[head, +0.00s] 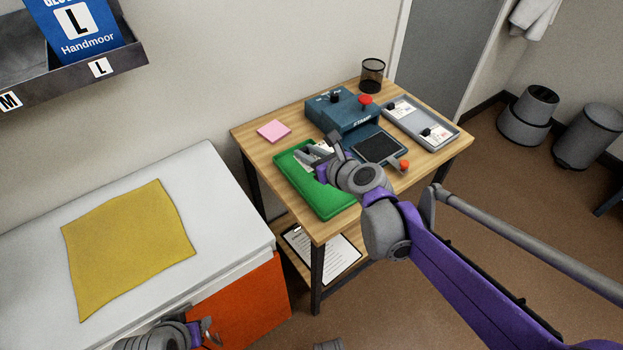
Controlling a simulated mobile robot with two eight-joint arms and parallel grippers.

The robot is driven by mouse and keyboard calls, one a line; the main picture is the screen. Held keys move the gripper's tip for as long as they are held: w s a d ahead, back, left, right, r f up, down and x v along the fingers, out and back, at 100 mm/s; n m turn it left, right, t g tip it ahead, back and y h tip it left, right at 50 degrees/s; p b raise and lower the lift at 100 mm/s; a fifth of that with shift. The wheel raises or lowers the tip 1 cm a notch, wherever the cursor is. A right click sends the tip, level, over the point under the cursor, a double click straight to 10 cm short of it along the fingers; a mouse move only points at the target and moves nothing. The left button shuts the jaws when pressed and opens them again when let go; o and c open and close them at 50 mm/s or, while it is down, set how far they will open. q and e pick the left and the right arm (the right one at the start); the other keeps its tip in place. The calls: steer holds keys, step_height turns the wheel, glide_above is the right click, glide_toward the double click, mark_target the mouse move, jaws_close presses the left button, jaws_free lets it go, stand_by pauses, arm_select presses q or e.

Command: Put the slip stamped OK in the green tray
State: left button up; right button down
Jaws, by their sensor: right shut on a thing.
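The green tray (327,205) lies on the front left part of the small wooden table. My right gripper (312,152) is over the tray's back part, shut on a white slip (325,149) with a little red print. The gripper and wrist hide most of this slip, so I cannot read a stamp on it or tell whether it touches the tray.
On the table (257,149) stand a teal stamp machine (350,117) with a red knob, a black pad (379,149), a grey tray (440,136) with white slips, a pink note pad (274,131) and a mesh cup (372,75). A clipboard (325,256) lies below.

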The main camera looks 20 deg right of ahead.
glide_above(309, 182)
step_height(309, 182, down, 4)
steer(key=shift+w+f+b, duration=0.1)
steer(key=shift+f+b, duration=0.15)
steer(key=shift+b, duration=0.2)
steer(key=shift+f+b, duration=0.55)
steer(key=shift+f, duration=1.45)
steer(key=shift+r, duration=0.1)
steer(key=c, duration=1.1)
jaws_free()
steer(key=shift+f, duration=0.25)
steer(key=o, duration=0.4)
steer(key=shift+r, duration=0.1)
